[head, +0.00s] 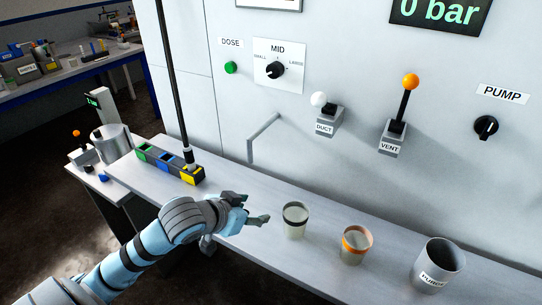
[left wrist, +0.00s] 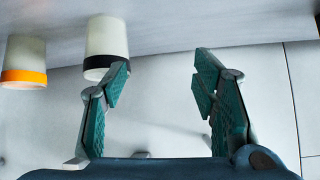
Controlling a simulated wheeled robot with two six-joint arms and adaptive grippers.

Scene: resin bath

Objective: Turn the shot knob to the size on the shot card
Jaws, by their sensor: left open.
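The shot knob (head: 275,70) is a black round knob on a white plate (head: 291,50) on the wall panel. The plate reads SMALL at left, MID on top and LARGE at right. I cannot tell for certain which mark the knob points to. A framed card (head: 270,3) above it is cut off by the top edge, so its text is hidden. My left gripper (head: 257,207) is open and empty above the bench, well below the knob and apart from it. Its spread fingers also show in the left wrist view (left wrist: 162,78). My right gripper is not in view.
A black-banded cup (head: 294,221) and an orange-banded cup (head: 354,247) stand right of my left gripper, with a PURGE cup (head: 438,265) beyond. A wall bracket (head: 264,137), the DUCT lever (head: 320,102) and the VENT lever (head: 408,88) stick out. A green DOSE button (head: 231,68) is left of the knob.

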